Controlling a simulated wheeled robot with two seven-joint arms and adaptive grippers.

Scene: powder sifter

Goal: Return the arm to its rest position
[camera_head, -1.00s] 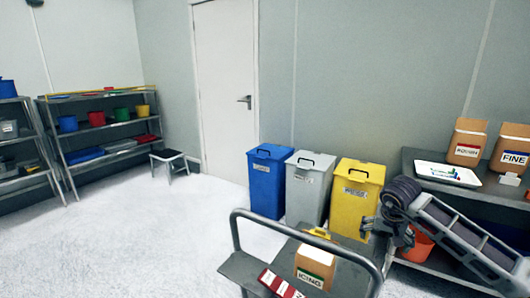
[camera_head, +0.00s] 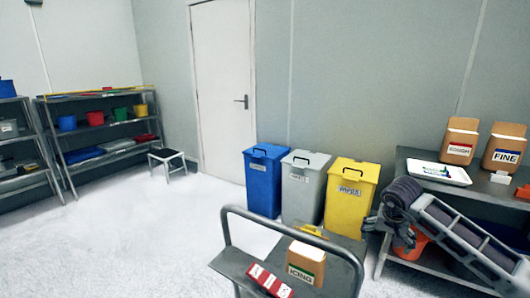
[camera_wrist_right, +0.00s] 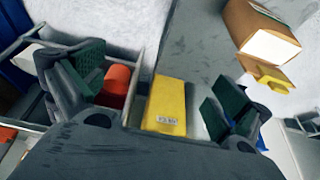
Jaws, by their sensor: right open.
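My right gripper (camera_head: 388,232) is at the right of the head view, hanging at the end of my folded right arm, in front of the metal table. In the right wrist view its two fingers with dark green pads (camera_wrist_right: 160,88) are spread wide, with nothing between them. A yellow bin (camera_wrist_right: 168,108) and an orange bucket (camera_wrist_right: 118,85) show beyond the fingers, apart from them. My left gripper does not show.
A trolley (camera_head: 232,262) with a box marked ICING (camera_head: 306,263) and a red packet (camera_head: 270,280) stands in front. Blue, grey and yellow bins line the wall. The metal table (camera_head: 408,163) holds a white tray (camera_head: 440,174) and two boxes.

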